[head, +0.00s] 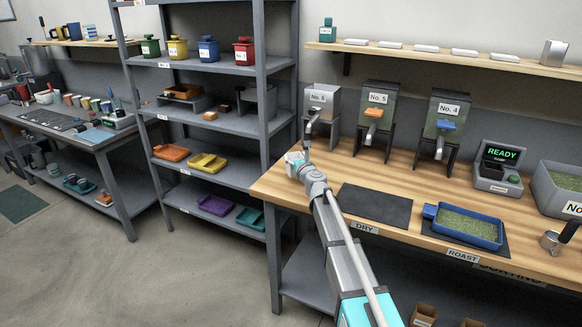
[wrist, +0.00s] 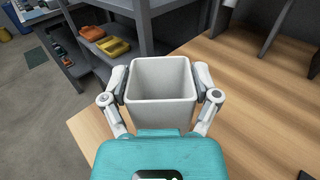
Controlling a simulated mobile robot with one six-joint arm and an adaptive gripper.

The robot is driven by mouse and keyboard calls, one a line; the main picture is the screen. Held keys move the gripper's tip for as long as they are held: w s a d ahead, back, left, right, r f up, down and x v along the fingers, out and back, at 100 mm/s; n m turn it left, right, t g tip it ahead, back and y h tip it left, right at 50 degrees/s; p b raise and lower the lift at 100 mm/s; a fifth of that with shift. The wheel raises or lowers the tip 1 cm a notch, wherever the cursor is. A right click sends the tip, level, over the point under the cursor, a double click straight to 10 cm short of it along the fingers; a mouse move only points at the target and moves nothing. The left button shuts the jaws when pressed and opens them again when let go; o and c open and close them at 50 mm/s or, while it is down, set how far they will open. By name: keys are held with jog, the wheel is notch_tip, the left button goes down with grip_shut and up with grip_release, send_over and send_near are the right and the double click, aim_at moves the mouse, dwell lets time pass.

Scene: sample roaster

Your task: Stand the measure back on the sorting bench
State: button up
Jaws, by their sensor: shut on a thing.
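The measure, a white square-mouthed cup (wrist: 161,112), is upright between the two fingers of my gripper (wrist: 162,84) in the wrist view. My gripper is shut on its sides, and its inside looks empty. In the head view the cup (head: 292,158) shows small at the left end of the wooden sorting bench (head: 330,165), partly hidden by my gripper (head: 302,163). The wrist view shows the bench top (wrist: 240,110) around and below the cup. I cannot tell whether the cup's base touches the wood.
A dark mat (head: 376,206) lies bare behind the DRY label. A blue tray of green beans (head: 466,226) sits right of it. Dispensers No. 6 (head: 320,100), No. 5 (head: 376,105) and No. 4 (head: 446,115) stand along the back. A grey shelf rack (head: 262,90) stands left of the bench.

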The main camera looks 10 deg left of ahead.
jog(key=shift+w+a+f+b, duration=0.3)
jog(key=shift+w+f+b, duration=0.1)
jog(key=shift+f+b, duration=0.35)
jog(key=shift+s+f+b, duration=0.1)
jog(key=shift+f+b, duration=1.15)
jog(key=shift+f, duration=0.05)
jog(key=shift+f, duration=0.15)
jog(key=o, duration=1.1)
jog(key=shift+d+r, duration=0.1)
jog(key=shift+r, duration=0.15)
jog(key=v, duration=1.2)
